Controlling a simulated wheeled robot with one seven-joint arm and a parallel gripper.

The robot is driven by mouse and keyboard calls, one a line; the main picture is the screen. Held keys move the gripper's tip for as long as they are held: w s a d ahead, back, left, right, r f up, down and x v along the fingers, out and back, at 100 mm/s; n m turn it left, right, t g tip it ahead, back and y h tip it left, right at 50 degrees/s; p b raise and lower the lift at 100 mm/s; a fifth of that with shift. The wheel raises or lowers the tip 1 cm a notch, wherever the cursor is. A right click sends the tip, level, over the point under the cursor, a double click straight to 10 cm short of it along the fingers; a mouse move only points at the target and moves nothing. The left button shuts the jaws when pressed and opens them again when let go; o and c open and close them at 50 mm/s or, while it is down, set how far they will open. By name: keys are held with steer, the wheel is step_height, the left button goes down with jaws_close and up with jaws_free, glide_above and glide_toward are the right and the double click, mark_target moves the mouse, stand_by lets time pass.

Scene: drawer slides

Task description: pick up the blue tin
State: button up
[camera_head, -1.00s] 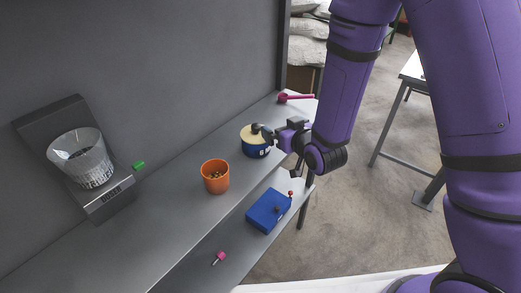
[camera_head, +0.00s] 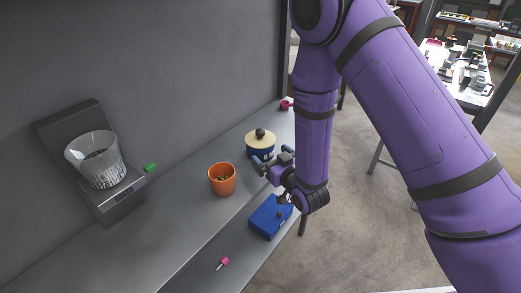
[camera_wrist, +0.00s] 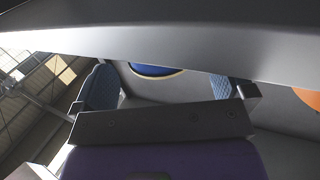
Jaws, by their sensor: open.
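The blue tin (camera_head: 260,153) is round, with a cream lid and a dark knob. It stands upright on the upper grey shelf, beyond the orange pot. My gripper (camera_head: 273,160) is open and empty, close to the tin's near right side at the shelf's front edge. In the wrist view a strip of blue with a pale rim, likely the tin (camera_wrist: 155,71), shows between the two blue-padded fingers of my gripper (camera_wrist: 162,85). A grey band hides much of that view, so I cannot tell whether the fingers touch the tin.
An orange pot (camera_head: 222,180) with small contents stands left of the tin. A blue box (camera_head: 268,218) and a pink-headed item (camera_head: 223,262) lie on the lower shelf. A glass on a dark stand (camera_head: 103,170), a green piece (camera_head: 150,167) and a pink item (camera_head: 286,104) are on the upper shelf.

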mark_target(267, 151)
steer(key=shift+x, duration=2.7)
steer(key=shift+d+f, duration=0.1)
steer(key=c, duration=1.6)
steer(key=shift+o, duration=0.2)
steer(key=shift+w+r, duration=0.15)
steer(key=shift+r, duration=0.05)
